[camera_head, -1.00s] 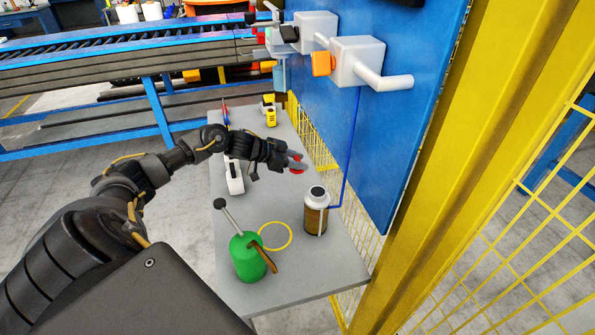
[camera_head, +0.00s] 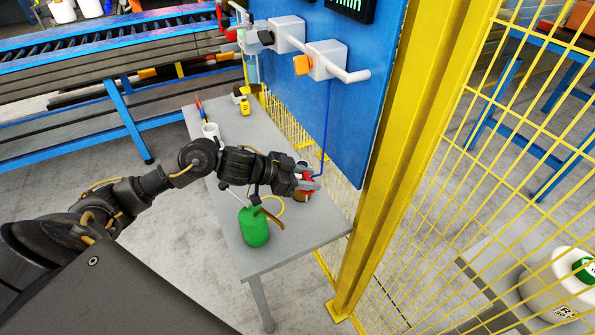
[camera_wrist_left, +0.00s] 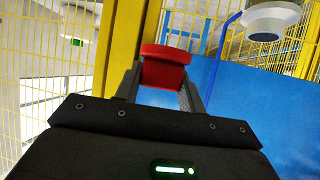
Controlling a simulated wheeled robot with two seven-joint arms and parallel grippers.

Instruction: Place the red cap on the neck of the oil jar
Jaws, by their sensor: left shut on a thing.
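The red cap (camera_head: 308,184) is held between the fingers of my left gripper (camera_head: 306,185), which comes in from the left over the grey table. The cap also shows clearly between the fingertips in the left wrist view (camera_wrist_left: 165,67). The oil jar (camera_head: 302,197), white on top and brown below, is mostly hidden behind the gripper in the head view. Its white shoulder and dark neck show at the top right of the left wrist view (camera_wrist_left: 266,24), apart from the cap in that picture. The head view does not show whether cap and neck touch. My right gripper is not in view.
A green oil can (camera_head: 254,228) with a brown handle stands below my left wrist, beside a yellow ring (camera_head: 276,211). A white item (camera_head: 211,131) and a yellow one (camera_head: 244,106) stand farther back. A blue panel (camera_head: 340,130) and yellow mesh bound the table's right side.

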